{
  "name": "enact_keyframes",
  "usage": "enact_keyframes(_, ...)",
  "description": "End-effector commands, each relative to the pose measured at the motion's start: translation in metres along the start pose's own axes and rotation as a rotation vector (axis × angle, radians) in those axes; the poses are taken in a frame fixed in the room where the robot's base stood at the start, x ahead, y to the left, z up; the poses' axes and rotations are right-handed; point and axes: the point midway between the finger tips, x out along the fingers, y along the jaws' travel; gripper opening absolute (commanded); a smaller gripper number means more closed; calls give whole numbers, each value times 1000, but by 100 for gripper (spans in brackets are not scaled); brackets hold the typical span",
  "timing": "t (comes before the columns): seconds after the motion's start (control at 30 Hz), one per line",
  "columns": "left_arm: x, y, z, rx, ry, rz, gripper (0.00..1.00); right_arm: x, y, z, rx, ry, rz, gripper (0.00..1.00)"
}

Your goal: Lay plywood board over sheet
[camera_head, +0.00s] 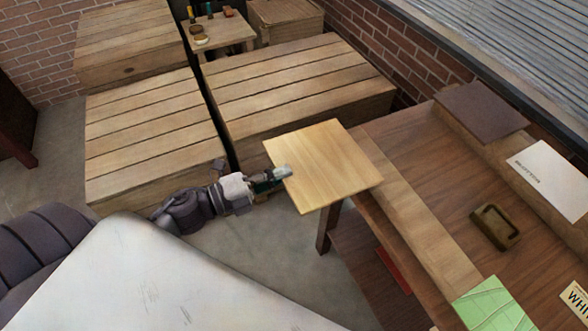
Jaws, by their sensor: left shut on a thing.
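The plywood board (330,160) is a pale, square wooden panel in the middle of the head view. My left gripper (281,175) is shut on its left edge. The board hangs out over the floor, and its right part overlaps the near-left edge of the wooden workbench in this view. I cannot tell whether it touches the bench. A white sheet with dark print (550,175) lies at the right of the bench. A green sheet with pale lines (490,305) lies at its near end. My right gripper is not in view.
The workbench (445,190) also holds a dark brown board (482,110), a brown tray-like block (495,227) and a partly cut-off printed card (574,298). Large plank-topped crates (290,85) stand behind the board. Brick walls close off the back and right.

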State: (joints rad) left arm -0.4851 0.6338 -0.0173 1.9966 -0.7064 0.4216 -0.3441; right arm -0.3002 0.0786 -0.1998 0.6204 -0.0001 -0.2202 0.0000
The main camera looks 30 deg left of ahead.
Motion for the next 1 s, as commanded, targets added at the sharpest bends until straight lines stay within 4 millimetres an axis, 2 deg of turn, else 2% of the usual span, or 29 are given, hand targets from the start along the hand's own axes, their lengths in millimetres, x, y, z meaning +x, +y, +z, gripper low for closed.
enact_keyframes(0.53,-64,-1,0,0,0,0,0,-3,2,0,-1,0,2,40)
enact_keyframes(1.0,-69,-1,0,1,1,-2,0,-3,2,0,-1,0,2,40)
